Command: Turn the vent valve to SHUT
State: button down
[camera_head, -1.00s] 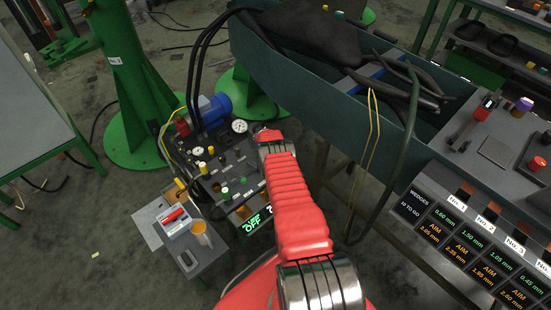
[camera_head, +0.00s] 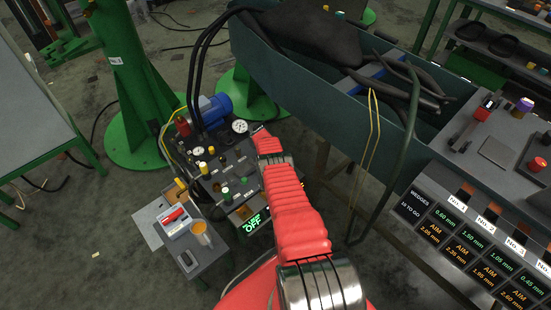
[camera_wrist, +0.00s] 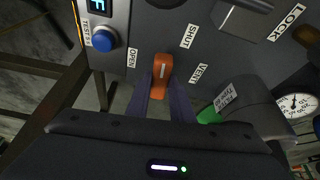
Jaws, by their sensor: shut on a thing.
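The vent valve's orange handle (camera_wrist: 162,71) stands on a grey panel in the wrist view, with a white line on it. The OPEN label (camera_wrist: 132,65) is to its left, the SHUT label (camera_wrist: 187,36) to its upper right and the VENT label (camera_wrist: 201,73) to its right. The handle points almost straight up in the picture, between OPEN and SHUT. My gripper (camera_wrist: 163,87) is shut on the handle, a dark finger on each side. In the head view my red arm hides the valve and the gripper.
In the wrist view, a blue button (camera_wrist: 107,39) is at left, a dial gauge (camera_wrist: 295,105) at right and a green part (camera_wrist: 208,115) close beside my right finger. In the head view, the long grey trough (camera_head: 300,82) stands right of the control unit (camera_head: 222,160).

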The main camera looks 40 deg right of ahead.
jog(key=c, duration=1.6)
grip_release()
jog(key=shift+o, duration=0.2)
jog(key=shift+a+r, duration=0.1)
jog(key=shift+r, duration=0.1)
jog(key=shift+a+r, duration=0.1)
jog(key=shift+r, duration=0.25)
jog(key=v, duration=1.2)
jog(key=shift+r, duration=0.25)
jog(key=shift+s+a+n, duration=0.1)
jog(key=shift+n, duration=0.2)
